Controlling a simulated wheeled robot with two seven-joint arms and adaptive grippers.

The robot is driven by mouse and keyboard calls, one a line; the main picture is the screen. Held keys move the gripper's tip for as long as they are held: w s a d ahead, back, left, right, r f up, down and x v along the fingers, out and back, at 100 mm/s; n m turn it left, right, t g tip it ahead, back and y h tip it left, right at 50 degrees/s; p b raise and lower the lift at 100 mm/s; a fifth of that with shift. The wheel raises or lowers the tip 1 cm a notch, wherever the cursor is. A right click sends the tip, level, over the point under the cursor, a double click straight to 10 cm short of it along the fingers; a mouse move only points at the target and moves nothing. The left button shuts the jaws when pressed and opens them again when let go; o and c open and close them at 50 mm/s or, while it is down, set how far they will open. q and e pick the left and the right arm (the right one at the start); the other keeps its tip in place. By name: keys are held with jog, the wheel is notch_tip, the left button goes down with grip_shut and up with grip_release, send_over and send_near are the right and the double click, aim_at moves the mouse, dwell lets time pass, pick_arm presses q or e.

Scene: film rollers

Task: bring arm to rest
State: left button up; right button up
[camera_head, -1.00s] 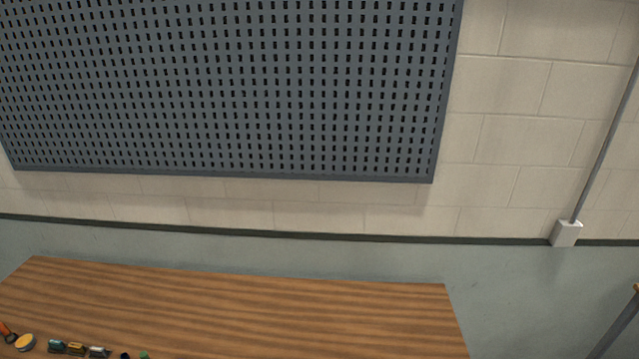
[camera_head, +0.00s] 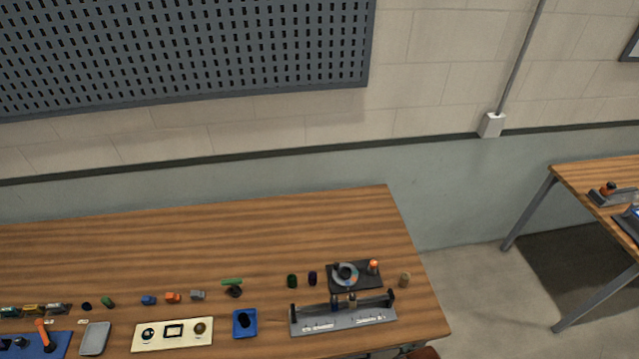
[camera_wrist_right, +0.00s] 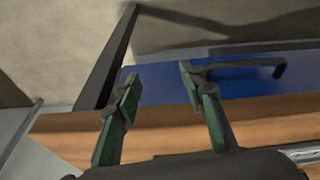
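My right gripper (camera_wrist_right: 160,95) shows in the right wrist view with its two green-padded fingers spread apart and nothing between them. Behind the fingers are a blue panel (camera_wrist_right: 240,80) with a dark handle and a wooden edge (camera_wrist_right: 165,137); I cannot tell how far away they are. Neither gripper shows in the head view, and my left gripper is in no view.
A wooden workbench (camera_head: 300,225) carries several small items along its front: a white board (camera_head: 150,347), a blue tray (camera_head: 253,328), a grey rack (camera_head: 340,322) and a dark fixture (camera_head: 368,284). Its back half is clear. A second table (camera_head: 590,178) stands at right.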

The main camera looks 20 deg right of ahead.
jog(key=s+a+f+g+b, duration=0.1)
jog(key=s+f, duration=0.2)
jog(key=f, duration=0.9)
jog(key=s+f+b, duration=0.2)
jog(key=s+f, duration=0.1)
jog(key=f, duration=0.9)
jog(key=s+f+n+g+b, duration=0.1)
jog(key=s+f+b, duration=0.1)
jog(key=s+f, duration=1.5)
